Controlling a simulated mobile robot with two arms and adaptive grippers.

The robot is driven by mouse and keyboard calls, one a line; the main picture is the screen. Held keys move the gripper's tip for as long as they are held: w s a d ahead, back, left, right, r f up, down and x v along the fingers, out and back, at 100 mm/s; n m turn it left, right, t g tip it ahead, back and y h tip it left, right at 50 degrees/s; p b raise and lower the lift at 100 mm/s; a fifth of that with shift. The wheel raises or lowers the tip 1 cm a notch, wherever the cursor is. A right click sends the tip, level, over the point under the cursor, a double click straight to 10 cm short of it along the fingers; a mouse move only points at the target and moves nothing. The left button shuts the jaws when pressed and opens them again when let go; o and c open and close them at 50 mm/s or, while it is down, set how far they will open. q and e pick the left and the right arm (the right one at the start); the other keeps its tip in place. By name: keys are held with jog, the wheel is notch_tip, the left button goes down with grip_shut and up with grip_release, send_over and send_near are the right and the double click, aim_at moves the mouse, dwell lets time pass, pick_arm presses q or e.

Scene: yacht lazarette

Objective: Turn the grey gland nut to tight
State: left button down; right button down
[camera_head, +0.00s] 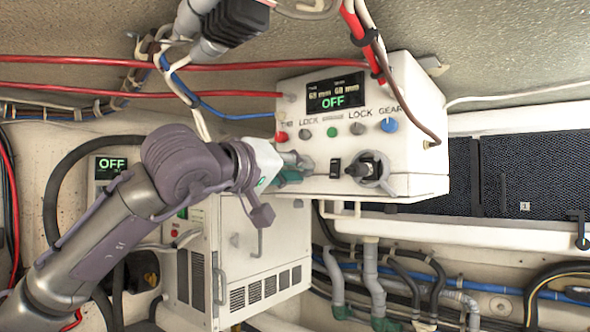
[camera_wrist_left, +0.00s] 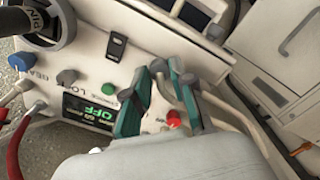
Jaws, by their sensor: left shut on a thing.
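My left gripper (camera_head: 297,167) reaches in from the left, its teal fingers at the lower left of the white control box (camera_head: 415,125). In the left wrist view the left gripper (camera_wrist_left: 166,72) is shut on a small grey piece between its fingertips, which I take for the grey gland nut (camera_wrist_left: 158,69). The fingers cover most of the nut, so I cannot read its turn or any mark on it. My right gripper is not in view.
The box front carries a display (camera_head: 336,94) reading OFF, a red button (camera_head: 281,137), a green button (camera_head: 332,132), a blue knob (camera_head: 389,125) and a black rotary handle (camera_head: 362,168). A white cabinet (camera_head: 265,255) stands close below. Cables and hoses run around the box.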

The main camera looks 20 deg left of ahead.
pick_arm(q)
jog(key=c, duration=1)
grip_release()
jog(key=shift+w, duration=0.1)
jog(key=v, duration=1.2)
